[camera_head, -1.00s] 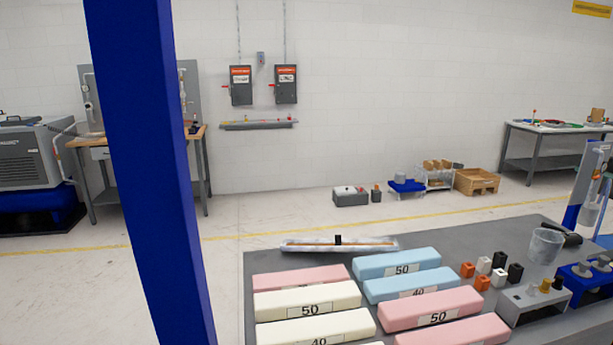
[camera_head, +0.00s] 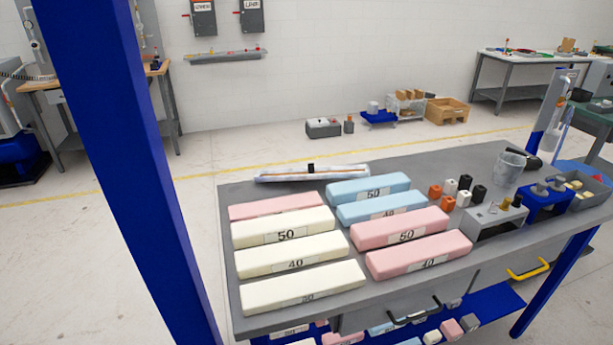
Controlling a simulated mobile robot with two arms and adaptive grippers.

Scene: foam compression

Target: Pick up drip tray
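I cannot make out a drip tray for certain in the head view. A low blue tray-like item (camera_head: 380,118) with a grey object on it sits on the floor by the wall, too small to identify. Blue equipment (camera_head: 545,125) with a clear upright column stands at the far right end of the grey table (camera_head: 240,310), and its base is partly hidden. Neither of my grippers is in view.
The table holds several pink, cream and blue foam blocks (camera_head: 290,262), a long white ruler-like item (camera_head: 312,173), small coloured cubes (camera_head: 449,202) and a clear cup (camera_head: 508,172). A blue post (camera_head: 115,150) blocks the left. Floor beyond the table is open.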

